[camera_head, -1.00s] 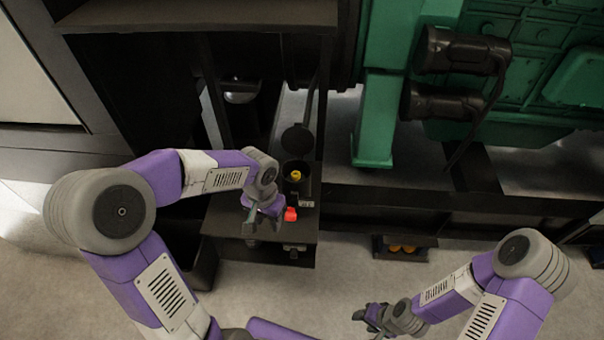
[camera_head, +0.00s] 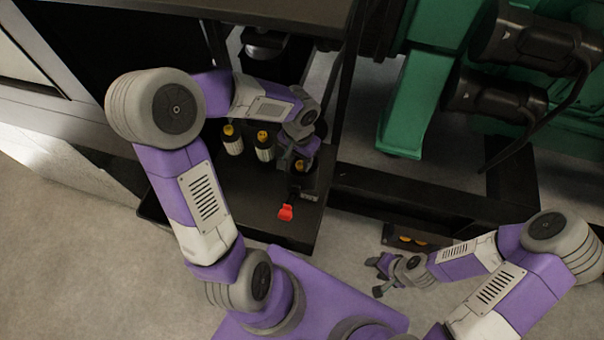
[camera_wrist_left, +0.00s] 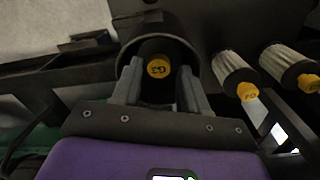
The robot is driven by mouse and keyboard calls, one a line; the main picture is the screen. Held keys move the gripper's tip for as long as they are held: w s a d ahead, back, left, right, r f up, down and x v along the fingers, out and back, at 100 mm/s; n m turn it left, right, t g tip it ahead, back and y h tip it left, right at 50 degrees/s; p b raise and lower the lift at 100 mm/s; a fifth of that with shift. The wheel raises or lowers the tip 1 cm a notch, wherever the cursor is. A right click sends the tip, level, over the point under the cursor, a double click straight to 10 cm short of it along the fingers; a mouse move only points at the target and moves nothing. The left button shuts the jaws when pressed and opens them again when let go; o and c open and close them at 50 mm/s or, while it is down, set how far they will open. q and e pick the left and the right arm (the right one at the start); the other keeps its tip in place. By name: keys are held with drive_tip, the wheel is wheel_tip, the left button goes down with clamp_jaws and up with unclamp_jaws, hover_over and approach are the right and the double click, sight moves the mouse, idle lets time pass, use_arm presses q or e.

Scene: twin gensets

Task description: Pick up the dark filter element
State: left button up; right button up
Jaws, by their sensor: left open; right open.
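The dark filter element (camera_wrist_left: 158,67) has a yellow cap and stands inside a round black housing (camera_wrist_left: 187,28) in the left wrist view. Its yellow cap also shows in the head view (camera_head: 300,166). My left gripper (camera_wrist_left: 159,88) is open, with one finger on each side of the dark element at the housing mouth. I cannot tell whether the fingers touch it. In the head view my left gripper (camera_head: 299,154) is over the housing and partly hides it. My right gripper (camera_head: 380,274) is open and empty, low over the floor at the right.
Two pale pleated filters with yellow caps (camera_head: 233,141) (camera_head: 264,147) stand on the dark shelf (camera_head: 255,200), left of the housing. A small dark tray with orange items (camera_head: 408,238) lies right. A green engine frame (camera_head: 405,115) stands behind.

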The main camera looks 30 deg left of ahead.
sight(300, 165)
use_arm(q)
wheel_tip(300, 165, down, 4)
drive_tip(key=shift+w+r+b, duration=0.15)
drive_tip(key=shift+r+b, duration=0.1)
drive_tip(key=shift+b, duration=0.05)
drive_tip(key=shift+r, duration=0.1)
clamp_jaws()
drive_tip(key=shift+r, duration=0.1)
wheel_tip(300, 165, up, 18)
drive_tip(key=p, duration=0.4)
idle(0.3)
